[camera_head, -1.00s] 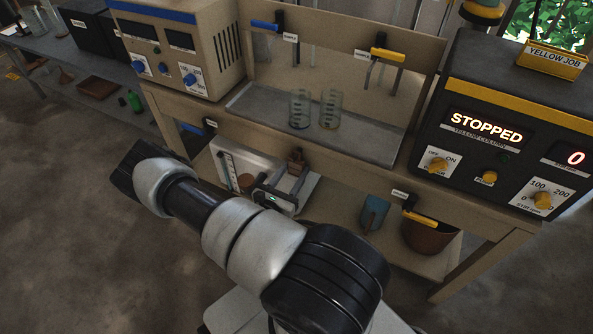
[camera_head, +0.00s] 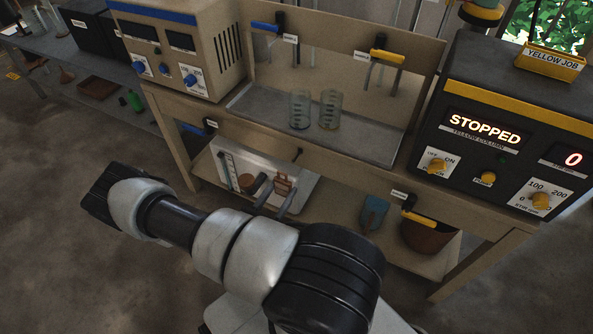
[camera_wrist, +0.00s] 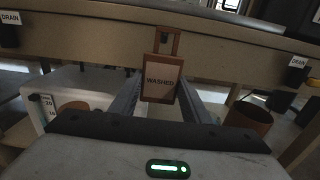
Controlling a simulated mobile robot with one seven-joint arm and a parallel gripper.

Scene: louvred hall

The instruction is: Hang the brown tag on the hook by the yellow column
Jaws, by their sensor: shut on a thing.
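The brown tag (camera_wrist: 160,80) reads "WASHED" and has a narrow brown loop at its top. It is upright between the two fingers of my gripper (camera_wrist: 165,102), which is shut on it. In the head view the tag (camera_head: 283,184) shows small beyond my gripper (camera_head: 273,196), in front of the lower shelf. A small dark peg (camera_head: 299,152) sticks out of the bench's front beam, above and apart from the tag; I cannot tell if it is the hook meant. The dark unit (camera_head: 500,120) with a yellow band is labelled "YELLOW COLUMN".
Two glass beakers (camera_head: 329,110) stand in the bench tray (camera_head: 375,145). A yellow-handled drain tap (camera_head: 420,218) and a blue one (camera_head: 191,129) stick out from the beam. A brown pot (camera_head: 428,238) and a blue scoop (camera_head: 374,212) are on the lower shelf.

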